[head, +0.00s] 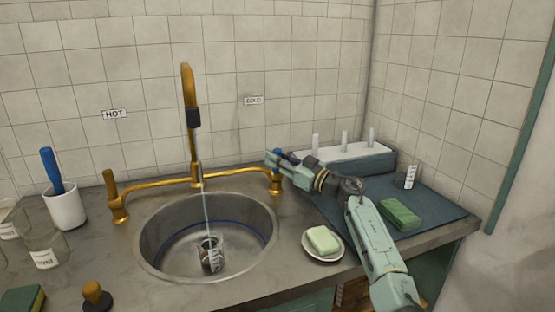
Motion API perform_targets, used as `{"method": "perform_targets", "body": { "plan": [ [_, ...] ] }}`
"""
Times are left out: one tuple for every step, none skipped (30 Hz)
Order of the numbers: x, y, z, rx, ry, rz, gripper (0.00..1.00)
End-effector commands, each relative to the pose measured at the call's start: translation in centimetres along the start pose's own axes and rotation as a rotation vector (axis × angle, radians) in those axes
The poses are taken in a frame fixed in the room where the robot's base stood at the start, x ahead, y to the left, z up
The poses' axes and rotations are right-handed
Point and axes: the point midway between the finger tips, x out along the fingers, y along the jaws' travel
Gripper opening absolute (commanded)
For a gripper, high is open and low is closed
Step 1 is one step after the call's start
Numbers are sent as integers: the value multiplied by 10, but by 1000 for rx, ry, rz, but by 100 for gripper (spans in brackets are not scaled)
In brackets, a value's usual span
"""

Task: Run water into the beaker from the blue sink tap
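The brass sink tap (190,120) stands behind the round metal sink (160,262). A thin pale stream of water (206,212) falls from its spout towards the beaker. The glass beaker (211,255) stands upright in the sink under the spout, with white markings on its side; its water level is too small to tell.
The left tap handle (110,183) is brass-brown, below the HOT label (115,114). A rack with white pegs (345,160), a green sponge (400,214) and a small beaker (410,176) are further right.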

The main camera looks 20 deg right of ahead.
Motion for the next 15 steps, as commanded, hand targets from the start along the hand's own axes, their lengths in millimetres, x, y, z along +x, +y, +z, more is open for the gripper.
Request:
{"method": "perform_targets", "body": {
  "plan": [
    [0, 1, -1, -1, 1, 2, 24],
    [0, 1, -1, 0, 1, 2, 26],
    [0, 1, -1, 0, 1, 1, 29],
    [0, 0, -1, 0, 0, 1, 31],
    [0, 0, -1, 0, 0, 1, 33],
    [0, 0, -1, 0, 0, 1, 35],
    [0, 0, 0, 0, 0, 0, 37],
    [0, 0, 0, 0, 0, 0, 39],
    [0, 0, 0, 0, 0, 0, 40],
    [0, 0, 0, 0, -1, 0, 40],
    [0, 0, 0, 0, -1, 0, 40],
    [0, 0, 0, 0, -1, 0, 40],
    [0, 0, 0, 0, -1, 0, 40],
    [0, 0, 0, 0, -1, -1, 40],
    [0, 0, 0, 0, -1, -1, 40]
  ]
}}
